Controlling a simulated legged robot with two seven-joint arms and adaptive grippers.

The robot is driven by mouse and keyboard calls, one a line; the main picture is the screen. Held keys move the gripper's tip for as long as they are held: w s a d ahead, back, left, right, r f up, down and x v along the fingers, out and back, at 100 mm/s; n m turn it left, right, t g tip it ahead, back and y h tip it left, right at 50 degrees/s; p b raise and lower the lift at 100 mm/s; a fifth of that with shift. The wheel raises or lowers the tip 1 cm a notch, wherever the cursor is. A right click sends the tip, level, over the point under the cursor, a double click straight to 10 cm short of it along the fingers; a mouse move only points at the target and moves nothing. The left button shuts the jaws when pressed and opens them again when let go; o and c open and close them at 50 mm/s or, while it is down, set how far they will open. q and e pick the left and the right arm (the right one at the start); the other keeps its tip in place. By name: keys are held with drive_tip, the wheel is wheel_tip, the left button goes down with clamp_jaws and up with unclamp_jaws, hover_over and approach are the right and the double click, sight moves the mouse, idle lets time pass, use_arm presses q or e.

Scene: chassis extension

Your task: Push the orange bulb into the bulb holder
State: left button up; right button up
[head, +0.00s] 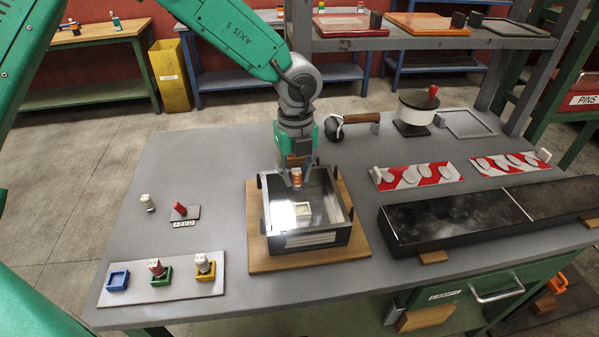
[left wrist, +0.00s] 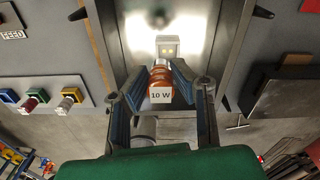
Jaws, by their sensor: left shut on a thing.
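My left gripper (head: 296,183) is above the open dark metal box and shut on the orange bulb (head: 297,176). In the left wrist view the orange bulb (left wrist: 160,80) sits between the fingers of the left gripper (left wrist: 160,82), with its white "10 W" end toward the camera. The pale square bulb holder (head: 303,211) is on the box floor; it also shows in the left wrist view (left wrist: 168,46), beyond the bulb. The bulb appears apart from the holder, though the exact gap is hard to tell. My right gripper is not in view.
The box (head: 316,239) stands on a wooden board (head: 257,259). At left, a white plate (head: 137,296) carries blue, green and yellow sockets, the last two with bulbs. A long black tray (head: 485,213) is at right.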

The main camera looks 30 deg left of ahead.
sight(300, 189)
use_arm(q)
drive_tip(key=shift+d, duration=0.25)
drive_tip(key=shift+s+d+r, duration=0.15)
drive_tip(key=shift+d, duration=0.3)
drive_tip(key=shift+d+f+b, duration=0.2)
drive_tip(key=shift+f+b, duration=0.5)
drive_tip(key=f+b, duration=0.3)
drive_tip(key=shift+a+f, duration=0.2)
drive_tip(key=shift+a, duration=0.2)
drive_tip(key=shift+d+f+b, duration=0.3)
drive_tip(key=shift+f+b, duration=0.15)
drive_tip(key=shift+b, duration=0.05)
drive_tip(key=shift+d, duration=0.2)
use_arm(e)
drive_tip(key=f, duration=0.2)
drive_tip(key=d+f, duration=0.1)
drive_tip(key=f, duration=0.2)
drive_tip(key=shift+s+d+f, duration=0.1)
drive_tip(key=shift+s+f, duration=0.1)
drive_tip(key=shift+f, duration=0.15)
